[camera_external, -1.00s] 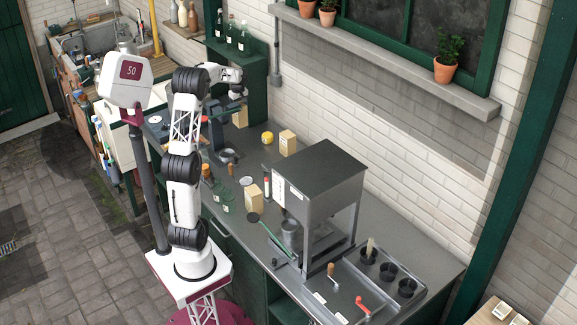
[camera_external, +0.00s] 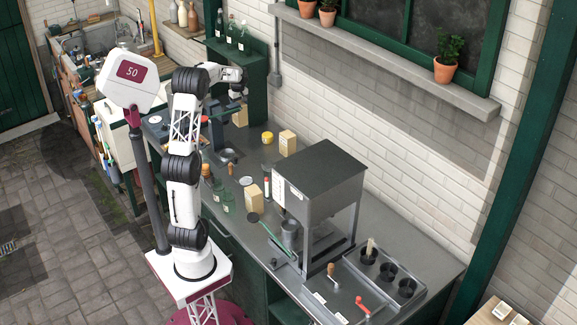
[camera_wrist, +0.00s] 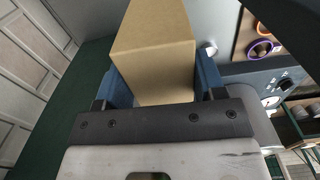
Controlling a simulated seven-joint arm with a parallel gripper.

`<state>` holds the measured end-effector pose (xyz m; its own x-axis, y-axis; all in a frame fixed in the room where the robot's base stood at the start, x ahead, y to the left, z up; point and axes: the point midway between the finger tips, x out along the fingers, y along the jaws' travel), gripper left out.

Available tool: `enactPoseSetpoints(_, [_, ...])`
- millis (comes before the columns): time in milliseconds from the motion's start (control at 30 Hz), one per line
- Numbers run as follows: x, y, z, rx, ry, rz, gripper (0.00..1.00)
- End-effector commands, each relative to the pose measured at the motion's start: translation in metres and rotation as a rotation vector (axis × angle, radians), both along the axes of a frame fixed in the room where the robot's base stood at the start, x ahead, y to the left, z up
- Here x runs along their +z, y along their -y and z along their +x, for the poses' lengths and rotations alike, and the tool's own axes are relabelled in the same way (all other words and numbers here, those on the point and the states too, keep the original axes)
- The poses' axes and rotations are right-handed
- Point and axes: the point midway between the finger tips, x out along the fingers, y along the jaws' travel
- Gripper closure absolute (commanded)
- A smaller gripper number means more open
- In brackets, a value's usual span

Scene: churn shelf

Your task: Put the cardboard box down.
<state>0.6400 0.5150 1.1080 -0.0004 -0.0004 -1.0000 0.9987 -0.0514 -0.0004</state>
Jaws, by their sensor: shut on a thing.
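A tan cardboard box (camera_wrist: 153,45) fills the upper middle of the wrist view, between the two blue fingers of my gripper (camera_wrist: 163,82). The fingers press on its left and right sides. In the external view the box (camera_external: 240,117) shows small below my gripper (camera_external: 236,104), over the far end of the grey counter. My arm and gripper partly hide it there. I cannot tell whether its underside touches a surface.
A yellow-lidded jar (camera_external: 267,138) and another tan box (camera_external: 287,143) stand to the right on the counter (camera_external: 388,235). A green shelf (camera_external: 252,62) stands behind.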

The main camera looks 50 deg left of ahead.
Motion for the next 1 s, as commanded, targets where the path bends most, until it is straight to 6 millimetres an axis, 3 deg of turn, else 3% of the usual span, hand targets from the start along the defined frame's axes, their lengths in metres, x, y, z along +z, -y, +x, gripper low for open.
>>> enactPoseSetpoints(167, [0.015, 0.0, 0.0, 0.0, 0.002, 0.002, 0.81])
enactPoseSetpoints(400, [0.054, 0.001, 0.001, 0.0, 0.002, 0.002, 0.81])
enactPoseSetpoints(667, [0.053, 0.054, 0.013, 0.002, 0.001, 0.001, 0.81])
enactPoseSetpoints(1000, [0.057, 0.149, 0.025, 0.01, 0.002, 0.001, 0.81])
